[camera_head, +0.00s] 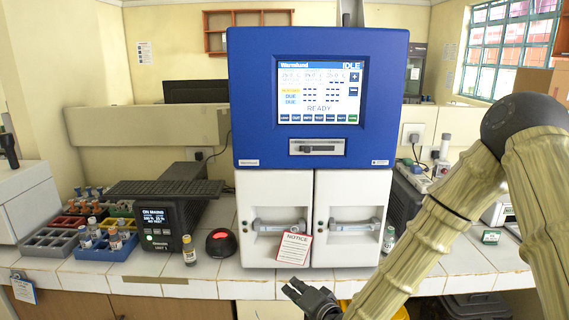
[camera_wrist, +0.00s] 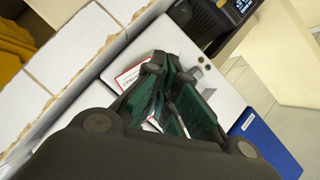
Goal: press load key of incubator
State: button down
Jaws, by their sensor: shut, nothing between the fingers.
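The incubator (camera_head: 240,70) stands on the tiled bench, with a blue upper housing and two white doors below. Its lit screen (camera_head: 320,75) reads IDLE and READY. A row of small keys (camera_head: 319,118) runs along the screen's bottom edge; their labels are too small to read, and the rightmost is green. My gripper (camera_head: 296,288) is low in front of the bench edge, below the doors and well apart from the screen. In the wrist view my gripper (camera_wrist: 175,92) is shut and empty, with a white door and the blue housing (camera_wrist: 262,140) beyond it.
A red-bordered notice (camera_head: 294,248) hangs at the left door's handle. A dark bench device (camera_head: 160,215), a small vial (camera_head: 189,252) and a red-topped button (camera_head: 221,241) stand to the left. Vial racks (camera_head: 50,243) sit farther left. The space before the screen is clear.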

aim_at(285, 118)
jog(key=w+a+r+m+t+y+p, duration=0.1)
jog(key=r+t+y, duration=0.1)
jog(key=r, duration=1.1)
jog(key=w+a+r+m+t+y+p, duration=0.1)
jog(key=w+r+t+y, duration=0.1)
jog(key=r, duration=1.2)
jog(key=w+a+r+m+t+y+p, duration=0.1)
jog(key=r+t+y, duration=0.1)
jog(key=r, duration=1.2)
jog(key=shift+w+r+t, duration=0.25)
jog(key=shift+w+t, duration=0.15)
jog(key=shift+t, duration=0.4)
jog(key=shift+w+a, duration=0.1)
jog(key=shift+w+p, duration=0.9)
jog(key=shift+w, duration=3.45)
jog(key=shift+w+f, duration=0.1)
jog(key=shift+w, duration=0.05)
jog(key=shift+w+b, duration=0.25)
jog(key=shift+b, duration=0.1)
